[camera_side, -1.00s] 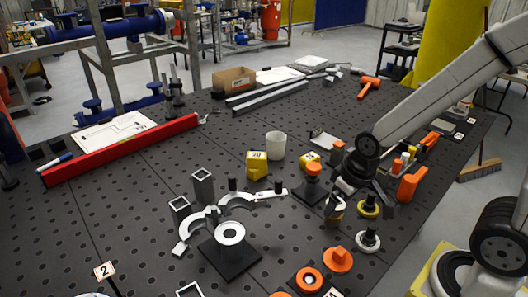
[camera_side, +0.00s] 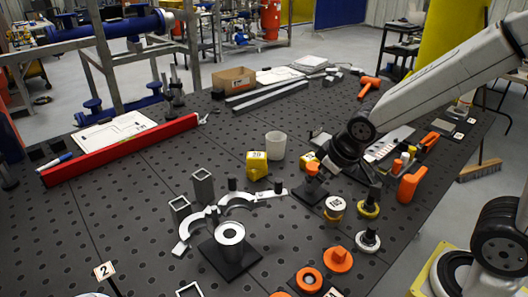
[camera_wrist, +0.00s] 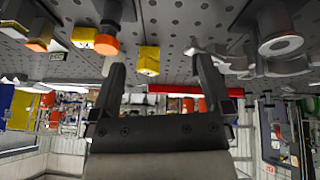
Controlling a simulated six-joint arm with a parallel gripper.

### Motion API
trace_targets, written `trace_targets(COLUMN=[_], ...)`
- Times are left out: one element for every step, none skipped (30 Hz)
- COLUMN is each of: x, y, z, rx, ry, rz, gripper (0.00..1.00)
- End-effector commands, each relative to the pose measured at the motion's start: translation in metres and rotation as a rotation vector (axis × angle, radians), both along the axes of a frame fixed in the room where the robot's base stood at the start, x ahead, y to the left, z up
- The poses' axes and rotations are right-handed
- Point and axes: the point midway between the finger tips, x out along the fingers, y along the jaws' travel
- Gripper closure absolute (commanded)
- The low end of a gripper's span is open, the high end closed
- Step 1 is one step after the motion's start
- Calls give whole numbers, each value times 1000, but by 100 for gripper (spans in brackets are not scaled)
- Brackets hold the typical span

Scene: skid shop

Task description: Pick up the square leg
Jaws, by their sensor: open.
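I cannot clearly make out the square tubes in the wrist view.
A yellow block (camera_side: 257,165) and a white cup (camera_side: 275,145) stand between my gripper and the tubes. A grey curved clamp (camera_side: 237,202) and a ring-topped cylinder (camera_side: 230,236) sit beside the tubes. A long red bar (camera_side: 125,148) lies at left.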

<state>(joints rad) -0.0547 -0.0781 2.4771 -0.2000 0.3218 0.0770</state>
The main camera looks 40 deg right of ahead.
Motion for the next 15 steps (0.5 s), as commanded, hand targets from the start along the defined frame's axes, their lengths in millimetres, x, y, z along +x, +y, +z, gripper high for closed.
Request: trace_targets(x=[7,12,19,24,31,38,44,50,57,62,66,71,74,76,79], y=[3,6,10,14,18,25,31,37,47,54,62,73,82,91,103], z=[0,0,0,1,1,2,2,3,3,4,4,5,5,6,6], rx=[-9,-12,-18,-21,-24,-25,-25,-22,-17,-9,-1,12,26,39,60], ry=[-27,-47,-76,-99,-125,-161,-188,-216,-251,-278,-303,-335,-357,-380,-407], rz=[28,46,73,97,124,163,195,227,273,307,342,390,427,465,513], gripper=[0,0,0,0,0,0,0,0,0,0,0,0,0,0,0])
